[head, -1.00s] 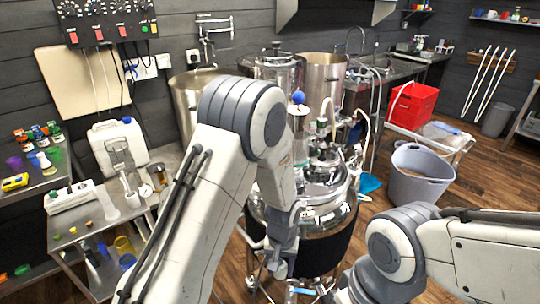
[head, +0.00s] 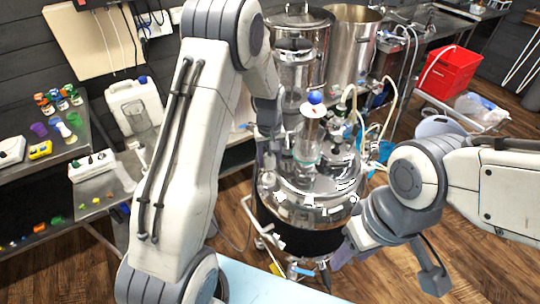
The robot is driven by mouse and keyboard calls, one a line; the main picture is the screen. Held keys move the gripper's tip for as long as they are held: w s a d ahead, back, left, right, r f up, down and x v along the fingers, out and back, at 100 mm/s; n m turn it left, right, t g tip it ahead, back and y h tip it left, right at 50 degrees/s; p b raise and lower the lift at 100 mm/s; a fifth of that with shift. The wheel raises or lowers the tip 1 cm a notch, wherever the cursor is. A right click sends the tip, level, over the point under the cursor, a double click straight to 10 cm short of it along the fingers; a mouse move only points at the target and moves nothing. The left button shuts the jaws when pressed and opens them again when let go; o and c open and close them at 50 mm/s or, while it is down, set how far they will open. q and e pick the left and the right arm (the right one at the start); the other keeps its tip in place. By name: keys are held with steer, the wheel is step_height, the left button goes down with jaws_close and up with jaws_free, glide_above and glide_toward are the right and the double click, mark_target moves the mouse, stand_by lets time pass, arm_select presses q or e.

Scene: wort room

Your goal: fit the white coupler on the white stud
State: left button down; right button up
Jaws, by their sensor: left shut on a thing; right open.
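My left gripper (head: 268,128) hangs below its forearm, left of the clear column on the steel vessel (head: 300,205). Its fingertips and what it is shut on are too small and partly hidden to make out. I cannot pick out the white coupler or the white stud with certainty. Pale fittings and hose ends crowd the vessel's lid.
Large steel pots (head: 349,45) stand behind the vessel. Pale hoses (head: 391,95) loop at its right. A red crate (head: 450,72) stands at the back right. A steel bench (head: 105,192) with small parts and a white jug (head: 135,105) is at the left.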

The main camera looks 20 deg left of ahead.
mark_target(269, 174)
arm_select(q)
step_height(269, 174, down, 4)
steer(key=b, duration=0.3)
steer(key=shift+f, duration=0.25)
steer(key=shift+a+f, duration=0.1)
steer(key=shift+f, duration=0.1)
steer(key=shift+s+r, duration=0.1)
stand_by(0.8)
steer(key=shift+f+b, duration=0.4)
steer(key=shift+f, duration=0.25)
steer(key=c, duration=0.5)
jaws_free()
steer(key=shift+c, duration=0.2)
steer(key=shift+r, duration=0.1)
